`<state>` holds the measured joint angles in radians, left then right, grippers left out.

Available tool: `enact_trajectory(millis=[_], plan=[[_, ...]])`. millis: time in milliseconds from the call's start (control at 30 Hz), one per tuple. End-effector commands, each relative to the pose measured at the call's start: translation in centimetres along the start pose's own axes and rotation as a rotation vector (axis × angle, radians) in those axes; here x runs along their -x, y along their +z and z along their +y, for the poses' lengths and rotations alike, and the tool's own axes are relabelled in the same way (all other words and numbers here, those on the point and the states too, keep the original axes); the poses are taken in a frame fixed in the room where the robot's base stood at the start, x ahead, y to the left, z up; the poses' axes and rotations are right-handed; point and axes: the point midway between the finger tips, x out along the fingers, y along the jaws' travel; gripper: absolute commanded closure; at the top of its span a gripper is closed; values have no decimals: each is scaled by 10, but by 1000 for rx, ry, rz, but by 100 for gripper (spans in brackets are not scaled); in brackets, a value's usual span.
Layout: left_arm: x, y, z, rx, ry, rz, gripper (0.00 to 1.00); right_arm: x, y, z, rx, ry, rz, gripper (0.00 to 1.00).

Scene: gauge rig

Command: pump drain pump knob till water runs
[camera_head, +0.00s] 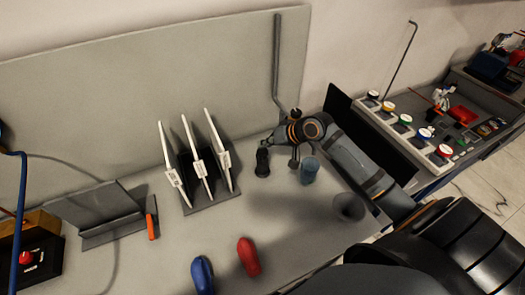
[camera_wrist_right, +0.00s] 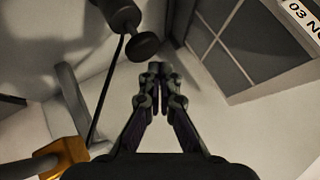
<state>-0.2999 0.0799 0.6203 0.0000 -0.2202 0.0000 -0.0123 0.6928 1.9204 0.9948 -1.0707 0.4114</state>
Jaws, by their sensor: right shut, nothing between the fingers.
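My right gripper (camera_head: 270,139) reaches in from the right, above the bench beside the back panel. In the right wrist view its fingers (camera_wrist_right: 155,72) are together and empty. A black round knob on a short stem (camera_wrist_right: 143,46) shows just left of the fingertips in that view; I cannot tell whether they touch, and they do not grip it. It may be the drain pump knob. In the head view a dark upright piece (camera_head: 262,162) stands just below the fingertips. A blue cup (camera_head: 309,171) stands to its right. I see no running water. My left gripper is not in view.
A rack with white upright plates (camera_head: 199,165) stands left of the gripper. A grey bent pipe (camera_head: 277,55) runs down the back panel. Blue (camera_head: 203,275) and red (camera_head: 248,257) rounded objects lie in front. A button panel (camera_head: 405,125) is at right.

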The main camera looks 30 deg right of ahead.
Motion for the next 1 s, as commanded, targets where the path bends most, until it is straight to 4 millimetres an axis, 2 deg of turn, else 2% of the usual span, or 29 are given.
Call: enact_trajectory(millis=[1000], plan=[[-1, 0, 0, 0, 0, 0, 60, -9, 7, 7, -1, 0, 0, 100]])
